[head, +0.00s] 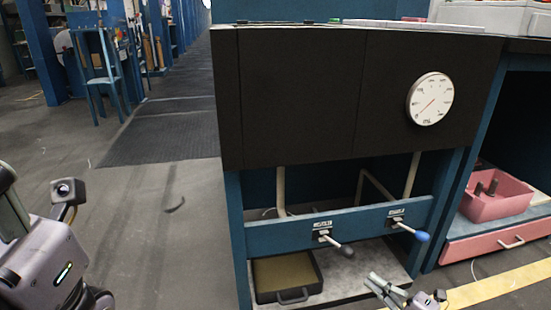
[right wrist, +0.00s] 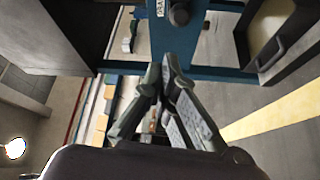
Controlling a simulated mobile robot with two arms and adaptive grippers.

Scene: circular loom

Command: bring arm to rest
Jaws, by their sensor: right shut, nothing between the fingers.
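My right gripper (head: 374,284) is at the bottom of the head view, low in front of the blue loom frame (head: 290,236). Its two fingers meet at the tips in the right wrist view (right wrist: 166,72), with nothing between them. It is below the black-knobbed lever (head: 346,250) and the blue-knobbed lever (head: 422,236), and looks apart from both. A dark knob (right wrist: 180,14) shows beyond the fingertips in the wrist view. Part of my left arm (head: 50,262) shows at the left edge of the head view; its fingers are not in view.
A dark panel with a round dial (head: 430,99) tops the loom. A tray with a handle (head: 287,278) sits on the lower shelf. A pink bin (head: 498,197) stands at right above a pink drawer (head: 497,243). The floor (head: 165,235) left of the loom is open.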

